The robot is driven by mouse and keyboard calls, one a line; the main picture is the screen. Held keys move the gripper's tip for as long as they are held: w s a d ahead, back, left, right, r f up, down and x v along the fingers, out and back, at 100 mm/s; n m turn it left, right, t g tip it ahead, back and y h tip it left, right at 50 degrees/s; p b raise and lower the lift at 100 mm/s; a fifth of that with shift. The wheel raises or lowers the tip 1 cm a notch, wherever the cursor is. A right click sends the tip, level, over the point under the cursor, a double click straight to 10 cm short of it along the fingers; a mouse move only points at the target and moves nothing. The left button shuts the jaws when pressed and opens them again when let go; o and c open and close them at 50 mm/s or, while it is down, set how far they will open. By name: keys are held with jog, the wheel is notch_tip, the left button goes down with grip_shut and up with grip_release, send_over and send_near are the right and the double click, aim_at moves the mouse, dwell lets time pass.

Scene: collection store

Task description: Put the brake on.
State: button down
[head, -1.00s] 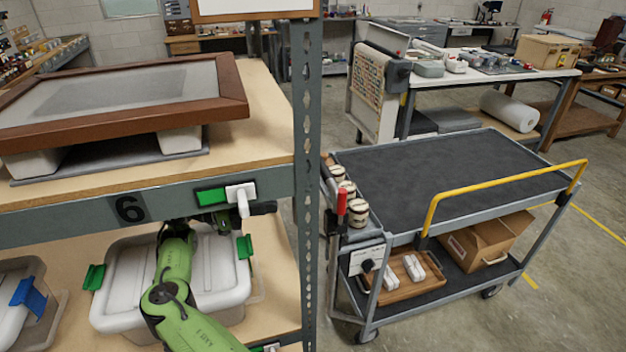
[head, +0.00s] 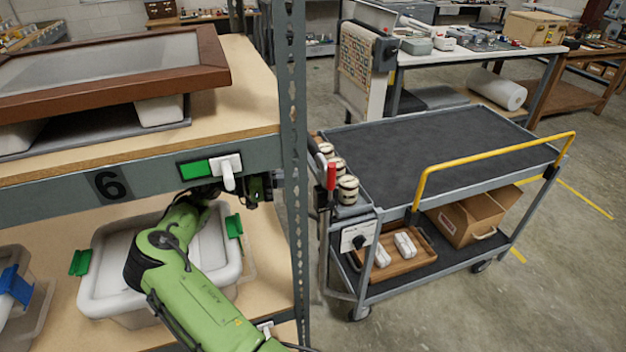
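A grey cart (head: 375,218) stands right of the shelf. A lever with a red grip (head: 331,176) stands upright at its near left corner, and a panel with a dark knob (head: 358,238) is below it. A white handle (head: 229,172) hangs down beside a green plate (head: 197,168) on the shelf's front beam. My gripper (head: 262,188) is a small dark shape at the beam, just right of the white handle and left of the shelf post, apart from the red lever. Its fingers are too small and dark to tell whether they are open.
The shelf post (head: 293,140) stands between my gripper and the cart. A lidded tub (head: 100,285) sits below my arm, and a wooden frame (head: 190,80) lies above. The cart bears jars (head: 348,190), a yellow rail (head: 490,157), a tray (head: 400,266) and a carton (head: 465,222). Floor at right is clear.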

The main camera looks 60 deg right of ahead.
aim_at(331, 185)
jog(key=x, duration=0.4)
